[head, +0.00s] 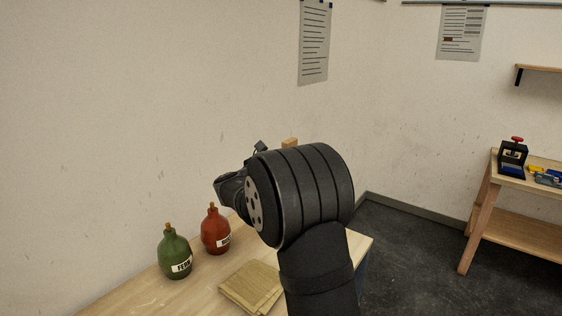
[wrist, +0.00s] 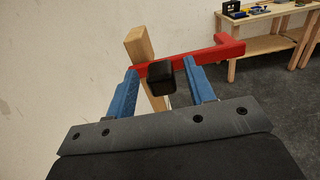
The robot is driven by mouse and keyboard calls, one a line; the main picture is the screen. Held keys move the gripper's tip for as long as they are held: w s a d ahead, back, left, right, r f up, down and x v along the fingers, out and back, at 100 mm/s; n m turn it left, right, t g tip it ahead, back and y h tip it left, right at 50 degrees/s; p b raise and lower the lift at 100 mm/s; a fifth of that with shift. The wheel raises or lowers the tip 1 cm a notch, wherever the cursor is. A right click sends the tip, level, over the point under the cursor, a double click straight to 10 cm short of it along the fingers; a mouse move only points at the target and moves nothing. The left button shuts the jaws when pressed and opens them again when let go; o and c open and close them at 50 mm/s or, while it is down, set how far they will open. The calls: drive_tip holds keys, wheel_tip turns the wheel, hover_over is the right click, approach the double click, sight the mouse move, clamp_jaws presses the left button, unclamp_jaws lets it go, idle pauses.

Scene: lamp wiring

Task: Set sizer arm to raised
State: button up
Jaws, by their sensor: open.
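The sizer arm appears to be the red bar (wrist: 215,53) in the wrist view, with a bent right end and a black block (wrist: 161,76) on its near side. It runs across a wooden post (wrist: 139,45). My gripper (wrist: 160,69) is open, with one blue finger on each side of the black block. I see gaps beside the block and cannot tell whether either finger touches the bar. In the head view my own arm hides the red bar; only a small wooden piece (head: 290,142), likely the post top, shows.
On the table (head: 140,295) stand a green bottle (head: 174,255) and a red bottle (head: 215,232), with a folded tan cloth (head: 252,286) nearby. A wall is close on the left. A wooden workbench (head: 525,232) stands at the right, with dark floor between.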

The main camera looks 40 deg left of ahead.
drive_tip(key=s, duration=1.7)
drive_tip(key=shift+s, duration=0.1)
drive_tip(key=w, duration=1.7)
drive_tip(key=shift+w+f, duration=0.1)
drive_tip(key=shift+w, duration=0.1)
